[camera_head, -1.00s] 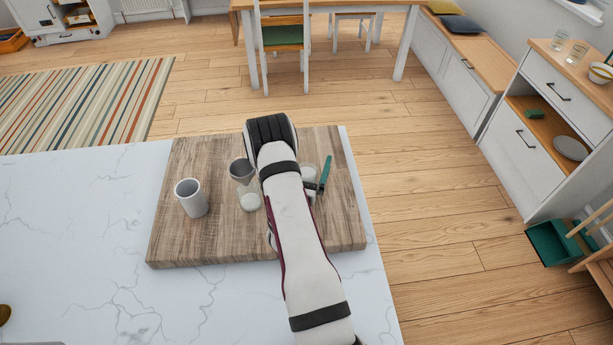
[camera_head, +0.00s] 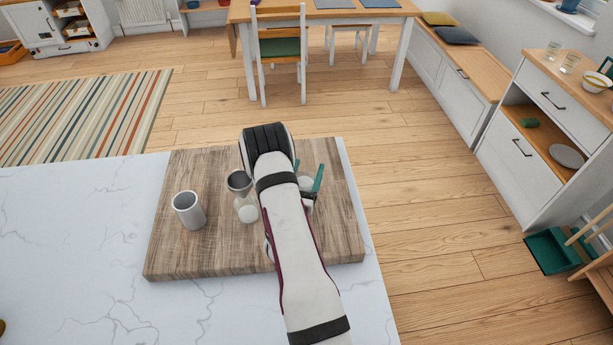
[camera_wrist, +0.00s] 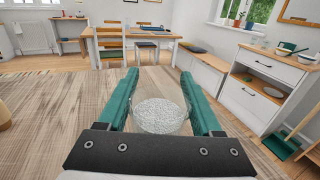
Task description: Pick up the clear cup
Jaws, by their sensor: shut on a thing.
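The clear cup (camera_wrist: 160,116) is between the two green fingers of my gripper (camera_wrist: 160,76) in the wrist view. It looks see-through and speckled, with a rounded lower edge. In the head view my arm partly covers the gripper (camera_head: 308,172), and a pale part of the cup (camera_head: 306,184) shows between the fingers. The fingers are shut on the cup, over the right side of the wooden board (camera_head: 340,225). I cannot tell how far its base is from the board.
A grey-white cup (camera_head: 188,211) stands at the board's left. A grey cup (camera_head: 239,181) and a whitish, glassy object (camera_head: 246,210) are close to my arm's left side. Floor lies beyond the board's right edge.

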